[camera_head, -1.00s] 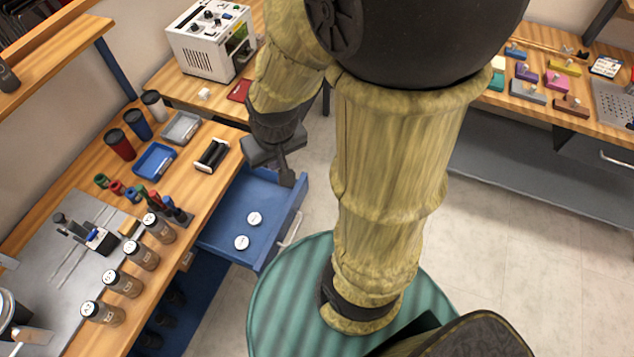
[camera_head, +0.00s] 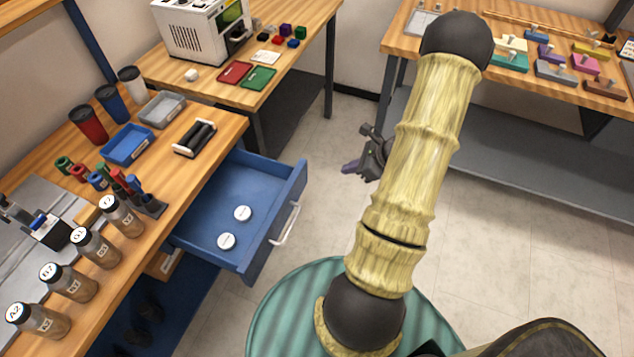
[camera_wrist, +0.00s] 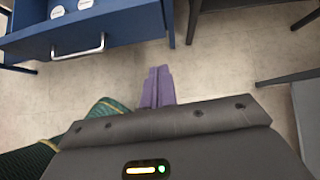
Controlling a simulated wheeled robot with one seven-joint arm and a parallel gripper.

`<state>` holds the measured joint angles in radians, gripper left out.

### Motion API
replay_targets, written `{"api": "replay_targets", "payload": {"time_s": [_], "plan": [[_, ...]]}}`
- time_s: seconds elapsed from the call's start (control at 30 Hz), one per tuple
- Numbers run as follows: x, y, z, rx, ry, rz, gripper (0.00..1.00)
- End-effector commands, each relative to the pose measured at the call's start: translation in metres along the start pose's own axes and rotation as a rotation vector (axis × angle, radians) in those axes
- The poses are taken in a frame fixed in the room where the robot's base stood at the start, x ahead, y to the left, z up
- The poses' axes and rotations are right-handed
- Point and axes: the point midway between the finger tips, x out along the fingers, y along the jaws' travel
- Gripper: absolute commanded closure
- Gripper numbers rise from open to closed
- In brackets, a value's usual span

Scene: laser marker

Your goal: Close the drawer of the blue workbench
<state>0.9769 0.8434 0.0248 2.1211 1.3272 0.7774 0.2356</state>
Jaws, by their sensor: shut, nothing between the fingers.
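The blue drawer (camera_head: 262,188) of the workbench (camera_head: 207,165) stands open, pulled out toward the right in the head view. Two round white-topped items lie in it. Its pale bar handle (camera_head: 286,224) is on the front panel, and the handle also shows in the wrist view (camera_wrist: 78,50). My gripper (camera_head: 350,167) is to the right of the drawer front, apart from it, over the floor. Much of the gripper's body is hidden behind my arm in the head view.
The workbench top holds cups, a blue tray (camera_head: 127,145), a black roller holder (camera_head: 195,138) and several bottles. A table with a white machine (camera_head: 203,28) stands behind. Another wooden bench (camera_head: 545,70) is at the right. Floor (camera_head: 330,140) between them is clear.

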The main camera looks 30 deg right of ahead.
Motion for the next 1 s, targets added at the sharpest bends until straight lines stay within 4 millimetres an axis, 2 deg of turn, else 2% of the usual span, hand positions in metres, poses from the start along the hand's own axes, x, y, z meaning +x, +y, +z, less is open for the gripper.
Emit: {"api": "replay_targets", "payload": {"time_s": [0.03,0.07,0.37,0.53,0.67,1.0], "plan": [[0.003,-0.005,-0.01,0.035,-0.012,-0.02,1.0],[0.003,-0.007,-0.011,0.045,-0.016,-0.027,1.0],[0.001,-0.007,-0.01,0.051,-0.017,-0.031,1.0],[0.009,-0.007,-0.01,0.05,-0.017,-0.028,1.0],[0.024,-0.007,-0.01,0.05,-0.018,-0.026,1.0],[0.084,-0.008,-0.009,0.05,-0.017,-0.025,1.0]]}}
